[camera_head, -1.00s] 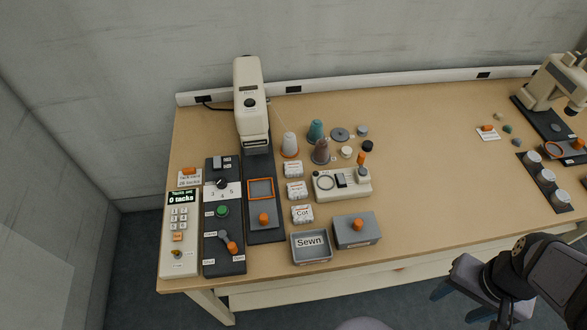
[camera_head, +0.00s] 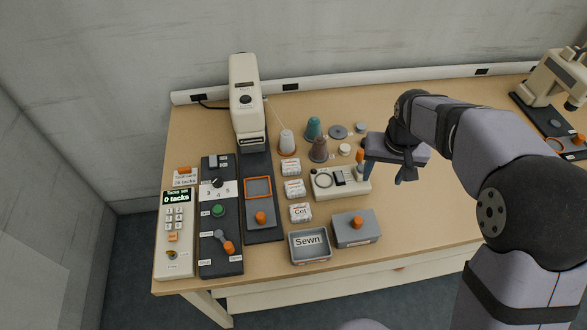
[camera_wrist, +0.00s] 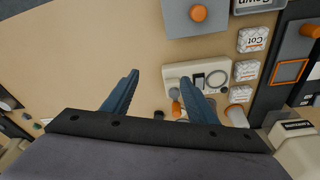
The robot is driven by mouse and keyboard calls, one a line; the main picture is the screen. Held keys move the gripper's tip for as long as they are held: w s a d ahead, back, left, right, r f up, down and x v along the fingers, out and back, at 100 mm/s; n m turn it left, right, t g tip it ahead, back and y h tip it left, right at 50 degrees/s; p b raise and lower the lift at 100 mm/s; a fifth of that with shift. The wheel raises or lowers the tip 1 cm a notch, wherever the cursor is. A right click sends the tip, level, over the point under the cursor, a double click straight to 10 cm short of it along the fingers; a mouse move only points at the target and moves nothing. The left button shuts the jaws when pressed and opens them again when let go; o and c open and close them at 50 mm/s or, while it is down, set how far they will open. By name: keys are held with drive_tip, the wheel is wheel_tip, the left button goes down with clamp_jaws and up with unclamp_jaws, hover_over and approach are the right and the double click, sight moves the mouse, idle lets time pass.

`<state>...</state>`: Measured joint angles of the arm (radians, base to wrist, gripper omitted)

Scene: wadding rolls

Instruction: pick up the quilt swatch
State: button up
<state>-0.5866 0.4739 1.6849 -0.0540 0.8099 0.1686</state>
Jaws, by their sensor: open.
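I cannot pick out a piece that is clearly a quilt swatch. Three small white padded pieces stand in a column in the head view: the front one marked "Cot" (camera_head: 301,213), a middle one (camera_head: 294,189) and a back one (camera_head: 290,167). In the wrist view the "Cot" piece (camera_wrist: 252,39) lies at the upper right. My gripper (camera_head: 384,176) is open and empty above the table, right of the cream device. In the wrist view my gripper (camera_wrist: 158,76) shows its two blue fingers spread, with bare table and the device's edge between and beyond them.
A cream device (camera_head: 341,183) with an orange-topped lever stands left of my gripper. A grey lidded box (camera_head: 355,229) and the "Sewn" tray (camera_head: 310,246) are at the front. A tall sewing head (camera_head: 246,95), thread cones (camera_head: 313,128) and a microscope-like machine (camera_head: 555,85) stand farther back.

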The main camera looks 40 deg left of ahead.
drive_tip(key=shift+n+y, duration=0.3)
drive_tip(key=shift+n, duration=0.5)
drive_tip(key=a, duration=0.4)
drive_tip(key=a+f, duration=0.1)
drive_tip(key=a, duration=0.3)
drive_tip(key=a+f, duration=0.1)
drive_tip(key=a, duration=0.3)
drive_tip(key=shift+s+f, duration=0.1)
drive_tip(key=shift+s, duration=0.15)
drive_tip(key=n+b, duration=0.1)
drive_tip(key=n, duration=0.1)
approach(291, 165)
drive_tip(key=shift+s+d+f+t+y, duration=0.15)
drive_tip(key=shift+f+t+y, duration=0.25)
drive_tip(key=shift+f, duration=0.2)
drive_tip(key=shift+p+x, duration=1.5)
drive_tip(key=shift+x, duration=2.1)
drive_tip(key=shift+d, duration=0.1)
drive_tip(key=c, duration=0.8)
